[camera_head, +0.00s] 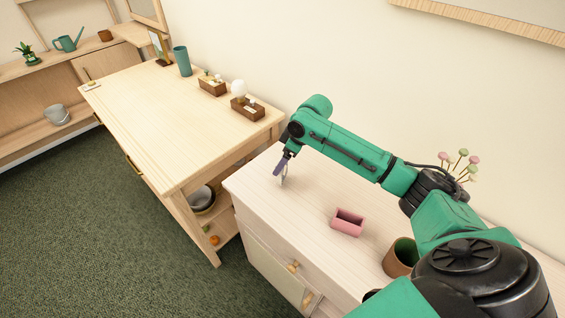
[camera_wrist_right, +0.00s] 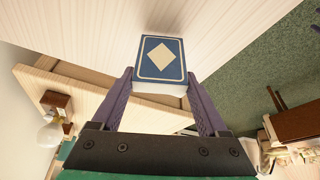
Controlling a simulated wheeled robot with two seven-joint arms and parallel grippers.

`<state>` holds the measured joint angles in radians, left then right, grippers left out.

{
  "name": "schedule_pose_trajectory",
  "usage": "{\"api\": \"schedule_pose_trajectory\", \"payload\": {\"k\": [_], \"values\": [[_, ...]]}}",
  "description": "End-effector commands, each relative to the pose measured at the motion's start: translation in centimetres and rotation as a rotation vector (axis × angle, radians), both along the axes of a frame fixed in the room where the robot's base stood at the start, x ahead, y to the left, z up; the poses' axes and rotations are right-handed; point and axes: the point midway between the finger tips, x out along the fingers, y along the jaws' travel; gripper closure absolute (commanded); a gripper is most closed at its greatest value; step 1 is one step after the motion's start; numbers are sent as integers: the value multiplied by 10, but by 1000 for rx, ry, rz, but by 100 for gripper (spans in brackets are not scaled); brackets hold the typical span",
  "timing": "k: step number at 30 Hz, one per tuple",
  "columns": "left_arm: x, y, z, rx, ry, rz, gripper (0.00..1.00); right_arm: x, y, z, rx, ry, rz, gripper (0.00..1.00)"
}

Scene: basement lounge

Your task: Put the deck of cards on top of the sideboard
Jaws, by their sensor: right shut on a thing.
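The deck of cards (camera_wrist_right: 160,58) is dark blue with a cream diamond and border. It is held between the two purple fingers of my right gripper (camera_wrist_right: 160,82), which is shut on it. In the head view, my right gripper (camera_head: 282,166) is over the left end of the pale wooden sideboard (camera_head: 310,206), and only a thin, light edge of the deck (camera_head: 284,181) shows below the fingers. I cannot tell whether the deck touches the top. My left gripper is not in view.
A pink holder (camera_head: 347,222) and a brown cup with a green inside (camera_head: 400,258) stand on the sideboard, right of the gripper. A wooden table (camera_head: 170,110) stands to the left, with brown boxes (camera_head: 247,109) and a teal vase (camera_head: 182,61). The sideboard's near left top is clear.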

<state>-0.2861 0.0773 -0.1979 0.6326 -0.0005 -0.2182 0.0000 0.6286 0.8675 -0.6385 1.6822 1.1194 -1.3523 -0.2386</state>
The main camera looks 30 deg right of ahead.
Motion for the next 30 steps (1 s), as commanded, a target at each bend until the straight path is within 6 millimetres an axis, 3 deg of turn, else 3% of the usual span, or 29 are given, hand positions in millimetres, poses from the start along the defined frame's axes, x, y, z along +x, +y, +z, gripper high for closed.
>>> {"api": "schedule_pose_trajectory", "payload": {"k": [3,11,12,13,14,23,30], "values": [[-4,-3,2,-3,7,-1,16,0,0,-15,-1,-1,0,81],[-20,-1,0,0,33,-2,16,0,0,-17,0,-1,0,81],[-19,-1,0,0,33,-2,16,0,0,-18,-1,-1,0,16],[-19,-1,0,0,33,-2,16,0,0,-18,0,-1,0,4],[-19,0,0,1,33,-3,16,0,0,-18,0,-1,0,0],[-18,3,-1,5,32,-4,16,-1,-2,-11,0,-1,0,0],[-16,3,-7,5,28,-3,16,-17,-17,40,-4,-5,-1,0]]}}
